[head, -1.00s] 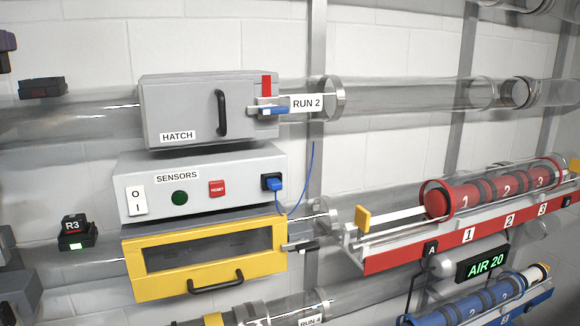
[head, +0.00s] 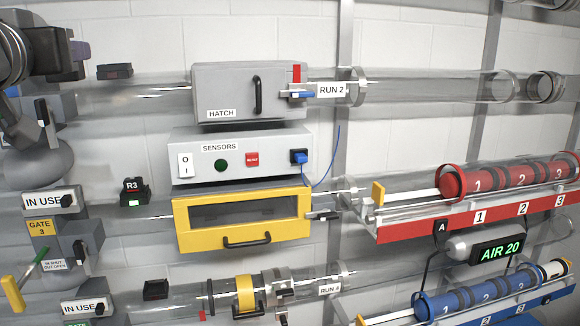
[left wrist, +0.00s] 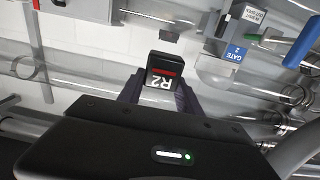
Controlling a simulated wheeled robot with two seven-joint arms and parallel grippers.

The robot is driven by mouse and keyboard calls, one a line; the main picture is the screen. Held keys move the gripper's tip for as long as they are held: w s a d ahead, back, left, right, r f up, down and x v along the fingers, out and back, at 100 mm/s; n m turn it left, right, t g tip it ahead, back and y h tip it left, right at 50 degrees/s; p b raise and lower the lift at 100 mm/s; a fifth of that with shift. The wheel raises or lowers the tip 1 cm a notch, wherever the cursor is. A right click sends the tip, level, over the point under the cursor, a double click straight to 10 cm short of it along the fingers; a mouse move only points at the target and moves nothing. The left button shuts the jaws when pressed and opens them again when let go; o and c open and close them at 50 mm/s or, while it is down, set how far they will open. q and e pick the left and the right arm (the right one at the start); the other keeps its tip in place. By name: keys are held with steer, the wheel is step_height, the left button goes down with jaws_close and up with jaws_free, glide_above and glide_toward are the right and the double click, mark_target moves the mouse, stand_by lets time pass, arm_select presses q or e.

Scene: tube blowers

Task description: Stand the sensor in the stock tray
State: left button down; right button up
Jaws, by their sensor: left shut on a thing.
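A black sensor labelled R2 (left wrist: 162,76) sits between the dark fingers of my left gripper (left wrist: 158,98) in the left wrist view. In the head view my left gripper (head: 80,50) is at the upper left, in front of the upper tube; the sensor is hard to make out there. Another sensor, R3 (head: 134,192), with a green light, sits on the middle tube at the left. I cannot pick out a stock tray in either view. My right gripper is not in view.
A grey hatch box (head: 235,92), the sensors box (head: 240,150) with a blue plug, and a yellow-framed drawer (head: 242,219) stand mid-view. Red (head: 470,224) and blue (head: 505,314) racks hold capsules at the right. Gate parts (head: 50,200) crowd the left.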

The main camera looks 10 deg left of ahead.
arm_select(q)
steer(key=w+d+f+m+h+b, duration=0.1)
steer(key=w+d+f, duration=0.6)
steer(key=f, duration=1.4)
steer(key=w+d+f+m+t+h+b, duration=0.1)
steer(key=w+d+f+h, duration=0.3)
steer(key=f, duration=1.7)
steer(key=w+d+f+m+t+h+b, duration=0.1)
steer(key=w+d+f+m+h, duration=0.2)
steer(key=w+d+f, duration=0.6)
steer(key=d+f, duration=0.3)
steer(key=f, duration=0.9)
steer(key=shift+w+f+b, duration=0.2)
steer(key=shift+w+b, duration=0.1)
steer(key=shift+w, duration=0.05)
steer(key=shift+d, duration=0.15)
